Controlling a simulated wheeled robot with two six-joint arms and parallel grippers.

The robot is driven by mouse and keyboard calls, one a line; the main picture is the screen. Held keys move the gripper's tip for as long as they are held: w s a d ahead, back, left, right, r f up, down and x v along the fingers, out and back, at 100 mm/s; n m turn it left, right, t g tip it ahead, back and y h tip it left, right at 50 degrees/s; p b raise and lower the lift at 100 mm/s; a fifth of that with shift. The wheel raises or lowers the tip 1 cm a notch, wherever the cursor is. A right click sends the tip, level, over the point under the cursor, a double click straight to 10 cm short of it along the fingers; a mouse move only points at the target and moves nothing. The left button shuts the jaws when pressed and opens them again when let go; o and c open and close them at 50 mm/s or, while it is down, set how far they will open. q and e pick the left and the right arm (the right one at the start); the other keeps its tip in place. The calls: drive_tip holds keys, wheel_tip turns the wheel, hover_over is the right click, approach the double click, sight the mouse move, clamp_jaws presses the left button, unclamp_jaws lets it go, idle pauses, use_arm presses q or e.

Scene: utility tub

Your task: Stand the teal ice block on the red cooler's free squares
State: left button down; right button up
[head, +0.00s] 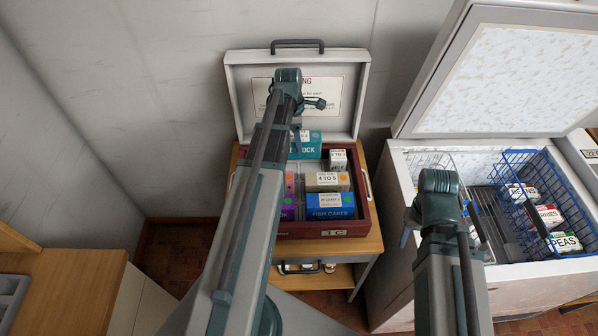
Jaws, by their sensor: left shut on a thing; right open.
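The red cooler (367,213) stands open on a wooden-topped stand, its pale lid (355,95) raised behind it. My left gripper (297,138) is over the cooler's back left part, shut on the teal ice block (311,150). The block's left part is hidden by my arm. I cannot tell whether it touches the cooler floor. In the cooler are a beige box (322,187), a blue fish cakes box (342,212), a small white-labelled box (338,158) and a purple box (288,214). My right gripper (440,205) is open by the freezer's front left edge, its fingers mostly hidden.
An open chest freezer (408,171) stands at the right with a blue wire basket (547,188) holding labelled packs. Its lid (500,75) is raised. A wooden counter (70,285) is at the lower left. My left arm hides part of the cooler's left side.

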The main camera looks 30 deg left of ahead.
use_arm(q)
drive_tip(key=shift+f+b, duration=4.25)
drive_tip(key=shift+f, duration=0.35)
drive_tip(key=shift+f, duration=0.2)
drive_tip(key=shift+c, duration=0.2)
unclamp_jaws()
drive_tip(key=shift+r, duration=0.1)
drive_tip(key=shift+r, duration=0.15)
drive_tip(key=r+p, duration=0.8)
drive_tip(key=a+r+p, duration=0.1)
drive_tip(key=r+p, duration=0.3)
drive_tip(key=shift+s+a, duration=0.1)
drive_tip(key=shift+s, duration=0.3)
drive_tip(key=shift+f, duration=0.1)
